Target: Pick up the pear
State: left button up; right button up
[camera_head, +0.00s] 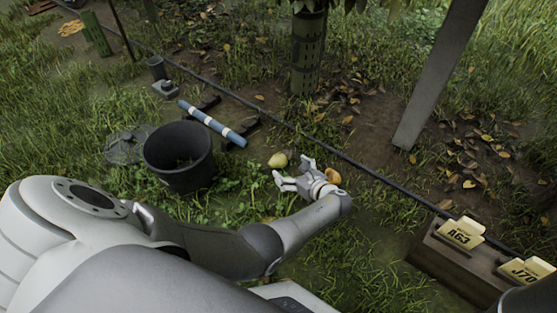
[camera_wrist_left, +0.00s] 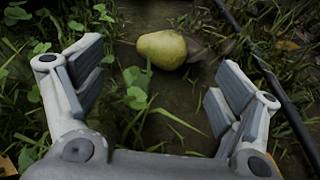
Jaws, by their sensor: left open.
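A yellow-green pear (camera_head: 278,160) lies on the ground between the black bucket and my left gripper in the head view. In the left wrist view the pear (camera_wrist_left: 162,49) lies on bare soil at the top middle, beyond the fingertips. My left gripper (camera_head: 281,181) is open and empty, low over the grass and close to the pear. In the left wrist view the fingers of my left gripper (camera_wrist_left: 152,85) are spread wide, with the pear ahead of the gap between them. My right gripper is not in view.
A black bucket (camera_head: 180,158) stands left of the pear. A blue and white tube (camera_head: 212,123) lies behind it. A black hose (camera_head: 355,163) runs behind the pear, also at right in the wrist view. An orange-brown round thing (camera_head: 333,175) sits beside my gripper. A wooden box (camera_head: 466,262) with tags stands right.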

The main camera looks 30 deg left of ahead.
aim_at(281, 162)
pick_arm(q)
jog(key=b+x, duration=0.1)
jog(key=x, duration=0.2)
jog(key=shift+f, duration=0.25)
jog(key=b+x, duration=0.3)
jog(key=shift+w+a+f+b, duration=0.15)
jog(key=shift+w+b, duration=0.15)
jog(key=shift+b, duration=0.05)
jog(key=shift+w+a+f+b, duration=0.1)
jog(key=shift+w+a+b, duration=0.2)
jog(key=shift+a, duration=0.35)
jog(key=c, duration=1.2)
